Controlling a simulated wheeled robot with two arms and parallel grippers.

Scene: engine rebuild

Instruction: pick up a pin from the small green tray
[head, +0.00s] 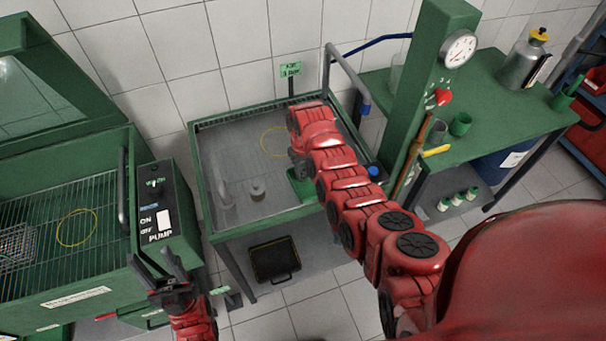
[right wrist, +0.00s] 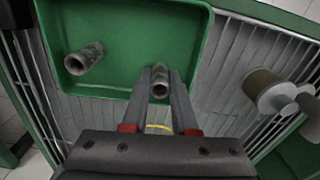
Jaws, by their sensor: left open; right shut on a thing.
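The small green tray (right wrist: 130,50) lies on the slatted table in the right wrist view. It also shows in the head view (head: 303,188), partly hidden under my right arm. A grey hollow pin (right wrist: 84,59) lies in the tray, left of my fingers. A second hollow pin (right wrist: 160,89) is between the fingertips of my right gripper (right wrist: 160,80), which is shut on it, with its open end facing the camera. It is at the tray's near rim; I cannot tell if it touches the tray. My left gripper (head: 165,265) is open and empty, in front of the pump box.
A tan-and-grey cylindrical part (right wrist: 268,92) stands on the table right of the tray. The green washer cabinet with its pump box (head: 162,215) is at left. A green column with a gauge (head: 459,48) rises right of the table.

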